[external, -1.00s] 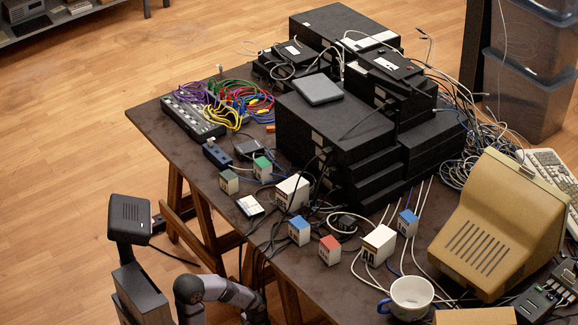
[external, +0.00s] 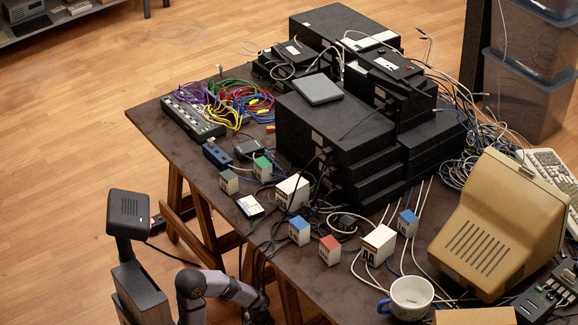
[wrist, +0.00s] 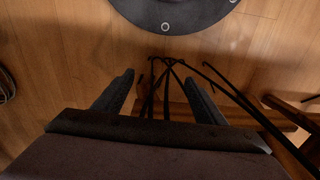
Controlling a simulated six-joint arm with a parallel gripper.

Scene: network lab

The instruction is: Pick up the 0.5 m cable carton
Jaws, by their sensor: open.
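Several small cartons stand on the dark table. They include a grey-green one (external: 229,182), a green-topped one (external: 262,169), blue-topped ones (external: 299,231) (external: 407,223), a red-topped one (external: 330,250) and larger white ones (external: 292,192) (external: 379,244). Their printed lengths are too small to read, so I cannot tell which is the 0.5 m cable carton. My gripper is low by the table's near edge in the external view, its fingers hard to make out. In the wrist view my gripper (wrist: 155,74) is open and empty, with no carton in sight.
Stacked black boxes (external: 335,120), loose cables, a mug (external: 411,297) and a beige monitor (external: 490,225) crowd the table. Its near-left corner strip is fairly clear.

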